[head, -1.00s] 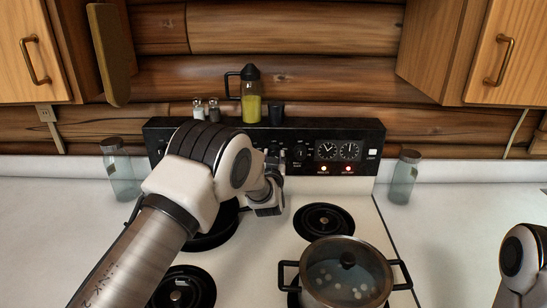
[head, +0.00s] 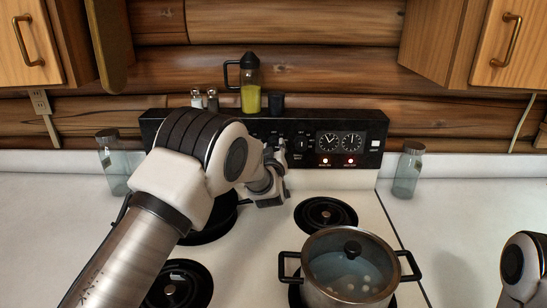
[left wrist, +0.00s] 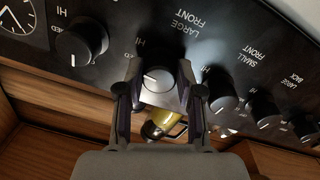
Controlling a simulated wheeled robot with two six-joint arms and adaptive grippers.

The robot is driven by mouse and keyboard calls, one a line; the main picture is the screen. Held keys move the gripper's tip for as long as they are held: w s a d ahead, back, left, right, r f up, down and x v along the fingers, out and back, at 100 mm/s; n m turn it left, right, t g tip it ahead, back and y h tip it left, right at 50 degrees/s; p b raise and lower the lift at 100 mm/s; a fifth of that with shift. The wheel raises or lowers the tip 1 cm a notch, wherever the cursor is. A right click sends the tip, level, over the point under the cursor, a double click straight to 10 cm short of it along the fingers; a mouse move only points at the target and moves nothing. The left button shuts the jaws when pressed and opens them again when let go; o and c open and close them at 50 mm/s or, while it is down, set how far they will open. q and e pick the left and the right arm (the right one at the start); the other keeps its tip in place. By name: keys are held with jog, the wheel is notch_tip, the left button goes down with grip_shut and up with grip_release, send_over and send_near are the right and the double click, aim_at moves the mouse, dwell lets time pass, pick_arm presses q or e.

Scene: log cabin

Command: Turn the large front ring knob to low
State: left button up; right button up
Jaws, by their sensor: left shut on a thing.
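The large front knob (left wrist: 158,80) sits between the two fingers of my left gripper (left wrist: 160,95) in the left wrist view, under the printed words "LARGE FRONT". The gripper is shut on it, one finger on each side. The knob's white pointer line shows on its face. In the head view my left gripper (head: 272,185) is up against the black control panel (head: 365,160), and my arm hides the panel's left part and the held knob. My right gripper is out of frame; only part of my right arm shows at the lower right.
A glass-lidded pot (head: 350,275) stands on the front right burner. A dark pan (head: 212,222) sits on the back left burner under my left arm. Neighbouring knobs (left wrist: 220,85) are close beside my fingers.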

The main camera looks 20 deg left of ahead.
pick_arm(q)
jog(key=n+b, duration=0.8)
jog(key=shift+d+f, duration=0.1)
jog(key=shift+f, duration=0.1)
jog(key=shift+n+b, duration=0.8)
jog(key=shift+b, duration=0.05)
jog(key=shift+r+n+b, duration=0.25)
jog(key=shift+n+b, duration=0.3)
jog(key=shift+n, duration=0.05)
jog(key=shift+r, duration=0.15)
